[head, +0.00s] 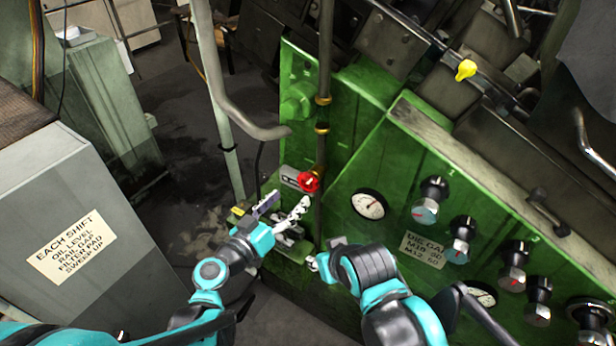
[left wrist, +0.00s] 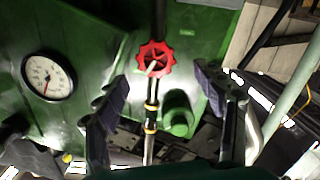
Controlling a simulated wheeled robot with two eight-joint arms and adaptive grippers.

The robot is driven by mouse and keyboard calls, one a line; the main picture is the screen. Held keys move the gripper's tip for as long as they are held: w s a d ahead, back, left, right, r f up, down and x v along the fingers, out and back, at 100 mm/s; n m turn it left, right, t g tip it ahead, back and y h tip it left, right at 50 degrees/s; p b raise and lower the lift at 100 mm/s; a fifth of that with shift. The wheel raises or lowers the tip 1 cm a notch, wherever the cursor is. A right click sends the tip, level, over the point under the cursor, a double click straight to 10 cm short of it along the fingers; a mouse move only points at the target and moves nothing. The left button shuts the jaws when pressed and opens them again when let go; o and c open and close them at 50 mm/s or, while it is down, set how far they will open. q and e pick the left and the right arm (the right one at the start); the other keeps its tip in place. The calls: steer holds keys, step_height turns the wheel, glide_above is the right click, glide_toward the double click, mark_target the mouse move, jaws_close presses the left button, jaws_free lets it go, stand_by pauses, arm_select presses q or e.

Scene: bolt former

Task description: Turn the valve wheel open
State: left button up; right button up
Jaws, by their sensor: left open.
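The red valve wheel (head: 309,181) sits on a vertical pipe with brass fittings, against the green machine panel. In the left wrist view the toothed red wheel (left wrist: 155,60) shows between and beyond the finger ends. My left gripper (head: 286,205) is open and empty, just left of and below the wheel in the head view. In the left wrist view its two fingers (left wrist: 160,88) stand wide apart on either side of the pipe, with no visible contact with the wheel. My right arm is at bottom centre; I cannot make out its finger opening.
A pressure gauge (head: 368,204) and several black knobs (head: 434,190) are on the green panel at the right. A bent grey pipe (head: 240,118) comes down left of the wheel. A grey cabinet (head: 60,205) with a sign stands at the left. Dark floor lies between.

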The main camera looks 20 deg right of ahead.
mark_target(306, 183)
arm_select(q)
steer(key=shift+h, duration=0.3)
steer(key=x, duration=0.8)
steer(key=shift+w+d+r, duration=0.1)
steer(key=shift+d, duration=0.35)
steer(key=c, duration=1.2)
